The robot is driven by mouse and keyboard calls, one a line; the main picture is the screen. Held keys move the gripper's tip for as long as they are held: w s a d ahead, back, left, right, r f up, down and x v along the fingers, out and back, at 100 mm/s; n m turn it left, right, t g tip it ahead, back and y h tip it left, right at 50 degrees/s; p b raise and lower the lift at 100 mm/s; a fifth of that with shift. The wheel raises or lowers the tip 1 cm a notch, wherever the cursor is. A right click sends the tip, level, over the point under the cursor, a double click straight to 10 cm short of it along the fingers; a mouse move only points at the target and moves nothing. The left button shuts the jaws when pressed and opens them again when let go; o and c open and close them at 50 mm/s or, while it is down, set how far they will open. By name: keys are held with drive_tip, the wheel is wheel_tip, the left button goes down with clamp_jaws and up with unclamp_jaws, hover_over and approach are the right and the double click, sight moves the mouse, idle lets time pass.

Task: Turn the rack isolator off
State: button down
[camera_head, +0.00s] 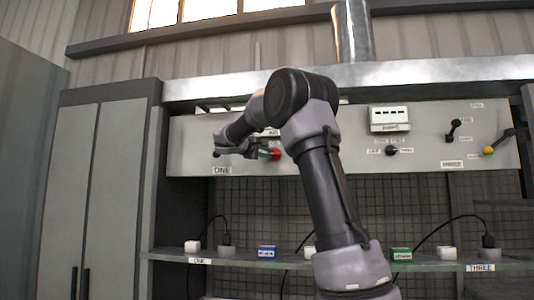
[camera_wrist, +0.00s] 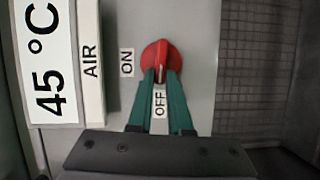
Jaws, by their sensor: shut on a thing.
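The rack isolator is a round red rotary knob (camera_wrist: 160,57) on the light grey panel. Its raised grip runs up and down in the wrist view. An ON label (camera_wrist: 126,62) lies to its left and an OFF label (camera_wrist: 160,103) lies below it, between my fingers. The green fingers of my gripper (camera_wrist: 161,76) are closed on the knob's grip from both sides. In the head view the red knob (camera_head: 276,154) shows at the tip of my gripper (camera_head: 267,153), and my arm hides part of the panel.
A "45 °C" display (camera_wrist: 45,62) with an AIR label is beside the knob. The panel (camera_head: 340,165) also carries a white meter box (camera_head: 389,118), a black knob (camera_head: 391,151), a black lever (camera_head: 453,130) and a yellow-tipped lever (camera_head: 490,150). A shelf (camera_head: 440,267) with small blocks runs below.

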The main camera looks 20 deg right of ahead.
drive_tip(key=shift+f+n, duration=0.15)
drive_tip(key=shift+n, duration=0.25)
idle(0.3)
drive_tip(key=c, duration=0.8)
unclamp_jaws()
drive_tip(key=shift+c, duration=0.2)
drive_tip(key=shift+a, duration=0.1)
drive_tip(key=v, duration=1)
drive_tip(key=shift+s+a+f, duration=0.15)
drive_tip(key=shift+a+f, duration=0.1)
drive_tip(key=shift+a, duration=0.05)
